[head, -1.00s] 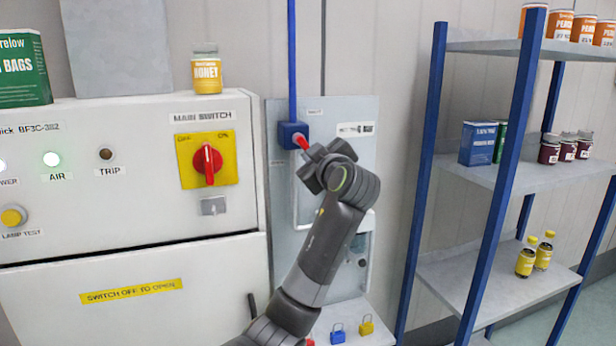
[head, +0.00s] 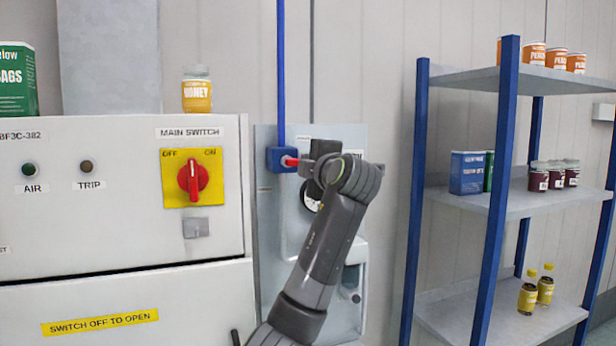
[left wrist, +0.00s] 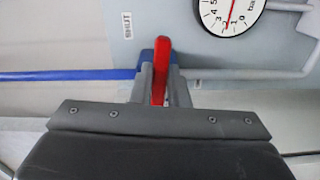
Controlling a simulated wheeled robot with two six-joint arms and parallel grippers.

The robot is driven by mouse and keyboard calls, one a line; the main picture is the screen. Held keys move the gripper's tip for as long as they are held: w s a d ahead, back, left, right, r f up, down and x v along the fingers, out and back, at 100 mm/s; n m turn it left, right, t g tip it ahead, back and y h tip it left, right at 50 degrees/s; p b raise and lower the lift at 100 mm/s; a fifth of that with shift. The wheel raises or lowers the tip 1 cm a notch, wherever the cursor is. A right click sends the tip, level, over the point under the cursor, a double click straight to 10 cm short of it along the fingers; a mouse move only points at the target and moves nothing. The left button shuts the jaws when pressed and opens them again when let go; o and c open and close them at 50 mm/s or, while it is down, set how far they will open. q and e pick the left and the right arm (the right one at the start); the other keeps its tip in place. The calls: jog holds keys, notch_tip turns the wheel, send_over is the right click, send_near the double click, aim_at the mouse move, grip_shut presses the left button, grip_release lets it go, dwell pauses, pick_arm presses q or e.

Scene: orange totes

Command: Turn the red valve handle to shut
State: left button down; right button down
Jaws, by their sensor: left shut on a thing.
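The red valve handle (head: 291,161) sticks out to the right from the blue valve body (head: 274,158) on the grey panel. In the left wrist view the handle (left wrist: 161,70) stands crosswise to the blue pipe (left wrist: 70,75), near a "SHUT" label (left wrist: 128,32). My left gripper (head: 308,165) is shut on the handle. In the left wrist view its jaws (left wrist: 158,85) sit on both sides of it. Part of the handle is hidden between the jaws. My right gripper is in neither view.
A white cabinet with a red main switch (head: 193,178) stands left of the panel. A round gauge (left wrist: 230,10) sits close to the handle. A blue-post shelf (head: 495,200) with jars and bottles stands at the right. Bare wall lies between panel and shelf.

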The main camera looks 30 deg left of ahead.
pick_arm(q)
jog(key=shift+r+n, duration=0.3)
jog(key=shift+n, duration=0.2)
jog(key=shift+r, duration=0.15)
jog(key=c, duration=1.8)
grip_release()
jog(key=o, duration=0.4)
jog(key=shift+w, duration=0.15)
jog(key=shift+f, duration=0.2)
jog(key=shift+b, duration=0.3)
jog(key=b+v, duration=0.4)
jog(key=v, duration=1.3)
jog(key=shift+s, duration=0.25)
